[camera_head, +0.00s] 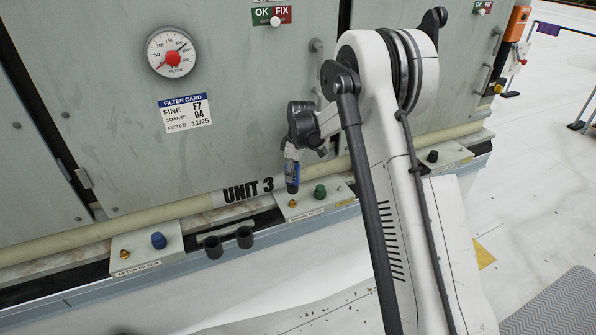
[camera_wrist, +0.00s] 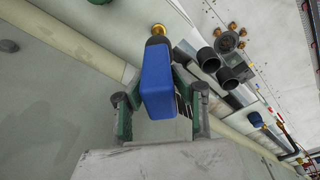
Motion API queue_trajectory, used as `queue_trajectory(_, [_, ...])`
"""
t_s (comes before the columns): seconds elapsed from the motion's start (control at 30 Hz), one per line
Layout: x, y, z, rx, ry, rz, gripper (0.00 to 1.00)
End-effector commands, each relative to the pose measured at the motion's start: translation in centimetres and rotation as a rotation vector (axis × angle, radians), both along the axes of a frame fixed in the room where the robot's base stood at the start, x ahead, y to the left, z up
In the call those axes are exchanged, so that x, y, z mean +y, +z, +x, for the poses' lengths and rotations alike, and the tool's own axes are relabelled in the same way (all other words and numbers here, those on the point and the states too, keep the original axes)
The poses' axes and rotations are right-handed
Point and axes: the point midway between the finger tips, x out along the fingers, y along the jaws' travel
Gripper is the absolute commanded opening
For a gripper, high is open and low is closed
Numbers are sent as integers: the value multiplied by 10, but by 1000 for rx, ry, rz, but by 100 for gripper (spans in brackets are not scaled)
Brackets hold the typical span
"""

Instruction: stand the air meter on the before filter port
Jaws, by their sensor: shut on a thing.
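My gripper (camera_head: 292,152) is shut on the blue air meter (camera_wrist: 157,82), one green-padded finger on each side of it. In the head view the meter (camera_head: 292,174) hangs roughly upright with its dark end down. The brass before filter port (camera_head: 292,203) is just below that end, on a pale plate in front of the UNIT 3 marking. In the wrist view the brass port (camera_wrist: 158,29) shows just past the dark end, nearly in line with it. I cannot tell whether the two touch.
A green cap (camera_head: 320,191) stands close right of the port. Two dark cups (camera_head: 229,242) are left of it. The after filter plate, with a brass port (camera_head: 125,254) and blue cap (camera_head: 158,240), is farther left. A pale pipe (camera_head: 200,205) runs behind along the cabinet.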

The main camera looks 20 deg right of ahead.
Motion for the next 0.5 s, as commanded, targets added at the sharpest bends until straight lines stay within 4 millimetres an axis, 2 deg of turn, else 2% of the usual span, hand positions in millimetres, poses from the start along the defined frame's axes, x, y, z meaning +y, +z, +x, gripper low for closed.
queue_trajectory(0.5, [0,-32,0,0,-1,0,0])
